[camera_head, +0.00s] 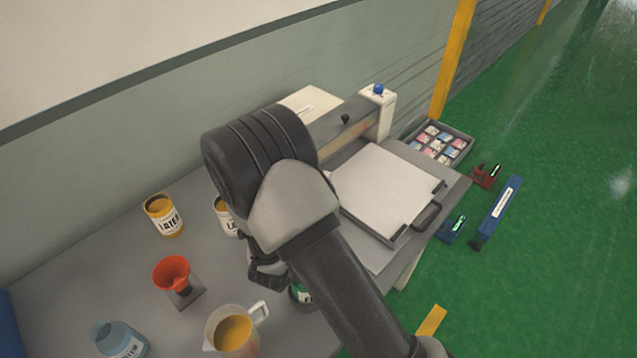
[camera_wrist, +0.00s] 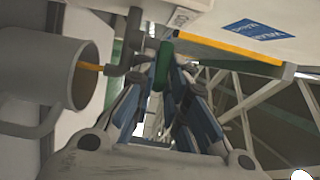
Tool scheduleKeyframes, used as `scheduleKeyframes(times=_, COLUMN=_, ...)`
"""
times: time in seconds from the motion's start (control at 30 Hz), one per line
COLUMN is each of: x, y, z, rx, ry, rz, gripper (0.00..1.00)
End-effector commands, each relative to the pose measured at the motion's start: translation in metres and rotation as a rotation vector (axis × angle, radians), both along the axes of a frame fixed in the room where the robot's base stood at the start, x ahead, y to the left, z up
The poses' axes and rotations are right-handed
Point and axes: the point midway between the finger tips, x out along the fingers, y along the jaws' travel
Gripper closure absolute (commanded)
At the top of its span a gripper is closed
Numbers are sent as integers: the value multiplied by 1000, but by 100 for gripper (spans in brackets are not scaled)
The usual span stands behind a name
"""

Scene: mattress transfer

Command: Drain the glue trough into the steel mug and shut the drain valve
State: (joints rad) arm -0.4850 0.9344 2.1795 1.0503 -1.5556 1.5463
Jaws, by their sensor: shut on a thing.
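In the wrist view the steel mug (camera_wrist: 45,72) lies sideways in the picture, its open mouth facing a metal drain spout (camera_wrist: 118,70). A short orange-yellow stream (camera_wrist: 90,67) runs from the spout into the mug's mouth. My gripper (camera_wrist: 165,75) is shut on the green valve handle (camera_wrist: 163,66) beside the spout. In the head view my gripper (camera_head: 265,270) is partly visible under my arm, which hides the mug and the valve. I cannot identify the trough for sure; a long yellow-orange strip (camera_wrist: 225,50) runs along a pale body near the valve.
On the grey table stand a latex can (camera_head: 163,216), a red funnel (camera_head: 172,272), a pitcher of yellow liquid (camera_head: 233,333) and a bluish jar (camera_head: 118,341). A white hinged plate (camera_head: 385,190) lies right of my arm.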

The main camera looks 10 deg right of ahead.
Motion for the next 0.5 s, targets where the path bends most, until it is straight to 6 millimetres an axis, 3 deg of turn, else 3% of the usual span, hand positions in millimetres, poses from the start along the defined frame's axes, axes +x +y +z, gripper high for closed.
scheduleKeyframes(times=0.1, x=1, y=0, z=1, rx=1, ry=-3, rz=0, gripper=100)
scheduleKeyframes(times=0.13, x=1, y=0, z=1, rx=1, ry=-3, rz=0, gripper=86)
scheduleKeyframes(times=0.23, x=1, y=0, z=1, rx=1, ry=-3, rz=0, gripper=79)
scheduleKeyframes(times=0.5, x=0, y=0, z=0, rx=0, ry=-2, rz=0, gripper=78)
